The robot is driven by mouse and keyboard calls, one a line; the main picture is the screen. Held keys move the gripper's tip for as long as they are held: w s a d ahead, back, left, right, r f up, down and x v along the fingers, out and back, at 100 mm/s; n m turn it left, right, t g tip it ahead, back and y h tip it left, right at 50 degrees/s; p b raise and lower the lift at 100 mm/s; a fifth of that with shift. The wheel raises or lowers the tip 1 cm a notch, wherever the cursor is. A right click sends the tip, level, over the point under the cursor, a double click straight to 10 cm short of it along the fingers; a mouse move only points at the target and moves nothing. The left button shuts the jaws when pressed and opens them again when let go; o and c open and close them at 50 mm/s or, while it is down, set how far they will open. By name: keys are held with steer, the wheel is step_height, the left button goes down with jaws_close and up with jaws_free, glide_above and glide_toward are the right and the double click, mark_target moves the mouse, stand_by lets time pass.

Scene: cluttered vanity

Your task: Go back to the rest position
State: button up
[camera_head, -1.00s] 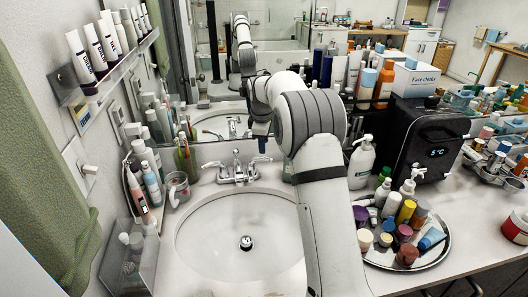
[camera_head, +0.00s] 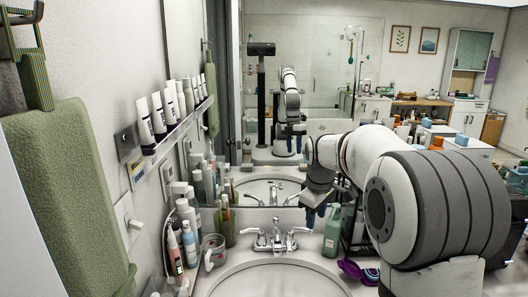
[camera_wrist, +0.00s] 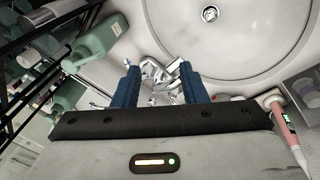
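My gripper (camera_head: 321,214) hangs from the arm at the right of the sink, in front of the mirror, with its blue fingers pointing down. In the wrist view my gripper (camera_wrist: 160,78) is open, its two blue fingers well apart. The faucet (camera_wrist: 158,76) shows between and beyond them, and nothing is held. The faucet (camera_head: 275,236) also stands behind the basin in the head view, left of the gripper and apart from it. My arm's large white and grey links fill the right side of the head view and hide much of the counter.
The sink basin (camera_head: 272,281) is empty. A green pump bottle (camera_head: 332,232) stands just below the gripper. Toothbrushes and bottles, a clear mug (camera_head: 213,251) and a wall shelf of tubes (camera_head: 174,108) are at the left. A green towel (camera_head: 68,200) hangs far left.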

steer(key=s+f+m, duration=0.1)
steer(key=s+m, duration=0.3)
steer(key=s, duration=1.1)
steer(key=s+f+m, duration=0.2)
steer(key=s+m, duration=0.3)
steer(key=s, duration=1)
steer(key=shift+f, duration=0.3)
